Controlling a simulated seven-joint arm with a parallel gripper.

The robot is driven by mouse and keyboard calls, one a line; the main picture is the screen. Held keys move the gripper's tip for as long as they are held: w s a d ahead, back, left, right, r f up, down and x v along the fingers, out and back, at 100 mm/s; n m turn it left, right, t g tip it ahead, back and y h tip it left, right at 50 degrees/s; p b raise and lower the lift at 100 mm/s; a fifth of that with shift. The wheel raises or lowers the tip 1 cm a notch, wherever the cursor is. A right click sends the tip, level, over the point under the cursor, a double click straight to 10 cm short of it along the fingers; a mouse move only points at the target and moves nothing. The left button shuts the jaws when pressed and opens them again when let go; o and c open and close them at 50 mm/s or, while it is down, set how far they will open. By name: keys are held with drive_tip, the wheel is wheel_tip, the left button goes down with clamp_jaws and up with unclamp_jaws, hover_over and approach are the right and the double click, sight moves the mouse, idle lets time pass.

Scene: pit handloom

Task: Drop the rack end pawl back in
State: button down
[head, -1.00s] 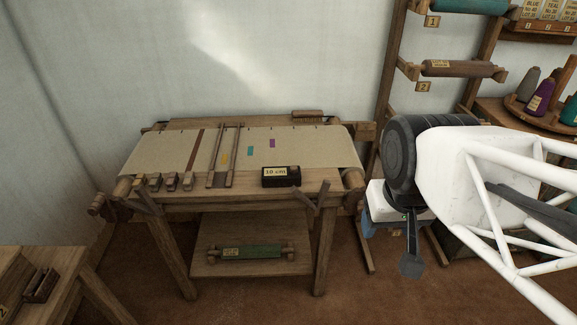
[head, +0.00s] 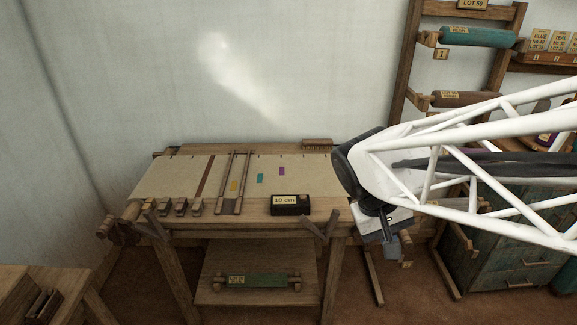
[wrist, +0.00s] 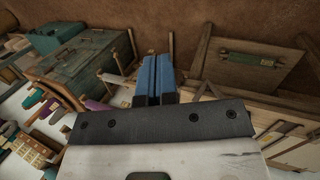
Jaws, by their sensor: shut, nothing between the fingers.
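My gripper (head: 392,248) hangs just right of the loom's front right corner in the head view, pointing down. In the wrist view its blue fingers (wrist: 155,80) are together, with nothing between them. The wooden loom (head: 250,222) has a dark wooden lever (head: 157,224) by the roller at its front left corner. Another angled wooden lever (head: 314,228) is at its front right. I cannot tell whether either is the rack end pawl.
A green roller (head: 257,281) lies on the lower shelf. A roller rack (head: 412,60) stands at the right, with a teal chest (head: 515,250) below. A side bench (head: 20,290) is at lower left.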

drive_tip(key=w+a+f+n+g+h, duration=0.1)
drive_tip(key=w+f+h, duration=0.2)
drive_tip(key=w, duration=0.2)
drive_tip(key=w+a+f+n+h, duration=0.1)
drive_tip(key=w+f+h, duration=0.2)
drive_tip(key=w, duration=0.2)
drive_tip(key=n+t+h, duration=0.4)
drive_tip(key=t+h, duration=0.4)
approach(312, 228)
drive_tip(key=s+d+r, duration=0.3)
drive_tip(key=d+r, duration=0.2)
drive_tip(key=r, duration=0.2)
drive_tip(key=a+f+n+t, duration=0.4)
drive_tip(key=a+f+t, duration=0.4)
drive_tip(key=a+f, duration=0.1)
drive_tip(key=shift+w+f, duration=0.25)
drive_tip(key=shift+w, duration=0.2)
drive_tip(key=shift+x, duration=5)
